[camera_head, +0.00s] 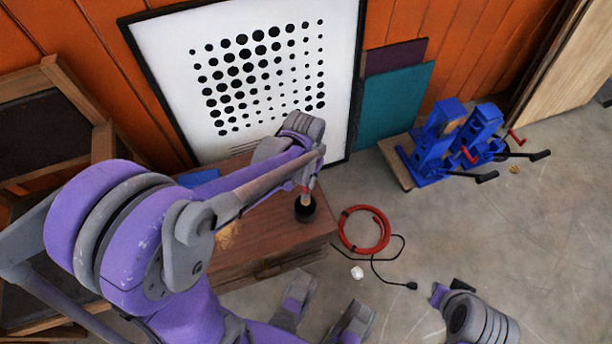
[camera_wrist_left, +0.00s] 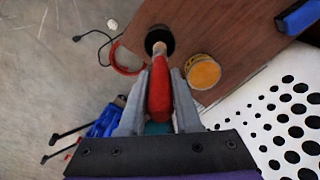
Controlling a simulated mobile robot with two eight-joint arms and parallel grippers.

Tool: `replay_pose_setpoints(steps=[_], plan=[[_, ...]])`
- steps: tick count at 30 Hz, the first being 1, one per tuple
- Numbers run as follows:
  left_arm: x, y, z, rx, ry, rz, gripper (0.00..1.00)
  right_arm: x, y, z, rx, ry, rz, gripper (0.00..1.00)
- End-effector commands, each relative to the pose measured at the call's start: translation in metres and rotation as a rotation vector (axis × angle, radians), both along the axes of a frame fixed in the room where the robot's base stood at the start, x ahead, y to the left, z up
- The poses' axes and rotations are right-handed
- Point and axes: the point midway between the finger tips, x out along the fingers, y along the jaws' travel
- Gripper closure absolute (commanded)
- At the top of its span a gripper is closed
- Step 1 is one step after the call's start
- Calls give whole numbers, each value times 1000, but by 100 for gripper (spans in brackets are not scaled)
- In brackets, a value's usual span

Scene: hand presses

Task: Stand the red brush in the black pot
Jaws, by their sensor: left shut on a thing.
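My left gripper (camera_wrist_left: 160,80) is shut on the red brush (camera_wrist_left: 160,98), gripping its red part. The brush's pale wooden end points away from the gripper, at the black pot (camera_wrist_left: 159,37). In the head view the pot (camera_head: 305,211) stands near the right edge of the wooden cabinet top, with the pale end at its mouth. I cannot tell how far inside the end is. The brush looks roughly upright there; my left arm hides much of the gripper. My right wrist shows at the bottom right, and the state of its gripper (camera_head: 440,295) is unclear.
A round yellow tin (camera_wrist_left: 203,72) stands beside the pot on the cabinet (camera_head: 275,232). A blue object (camera_head: 200,178) lies farther back. A red coiled hose (camera_head: 364,248) and black cable lie on the floor. Blue hand presses (camera_head: 450,140) stand right; a dotted panel (camera_head: 300,30) leans behind.

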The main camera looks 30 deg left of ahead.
Motion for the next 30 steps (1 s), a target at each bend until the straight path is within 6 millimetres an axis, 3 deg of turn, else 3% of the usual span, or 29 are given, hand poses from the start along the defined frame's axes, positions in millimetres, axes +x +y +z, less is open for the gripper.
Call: replay_pose_setpoints(steps=[21,30], plan=[[0,0,-60,0,0,0,100,4,0,-50,0,17,0,100],[0,0,-71,0,-1,0,100,4,0,-58,0,20,0,100]])
